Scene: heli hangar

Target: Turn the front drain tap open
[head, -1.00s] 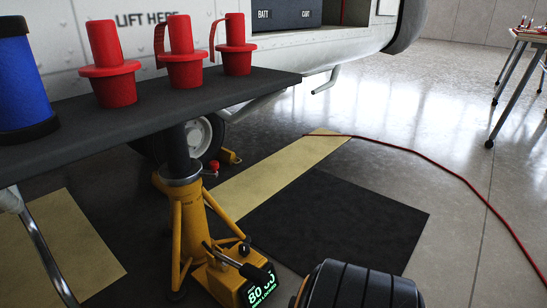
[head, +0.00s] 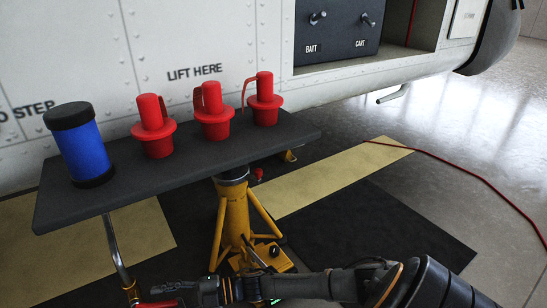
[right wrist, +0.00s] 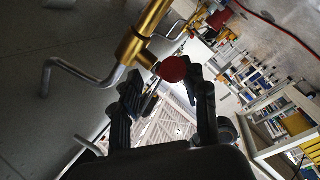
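The drain tap shows in the right wrist view as a brass-yellow body (right wrist: 148,35) with a bent silver pipe (right wrist: 65,68) and a round red handle end (right wrist: 173,69). My right gripper (right wrist: 163,80) is open, with the red end between its fingertips, closer to the right-hand finger. A gap shows at the left-hand finger; contact is unclear. In the head view my right gripper (head: 165,293) is at the bottom left, by a silver pipe (head: 115,250) with a yellow fitting (head: 130,290) under the shelf. A red piece shows beside it, partly hidden. My left gripper is not in view.
A dark shelf (head: 210,155) bears a blue cylinder (head: 83,153) and red plugs (head: 214,112) above the gripper. A yellow jack (head: 237,215) stands behind my right arm. A red hose (head: 480,180) crosses the floor at right.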

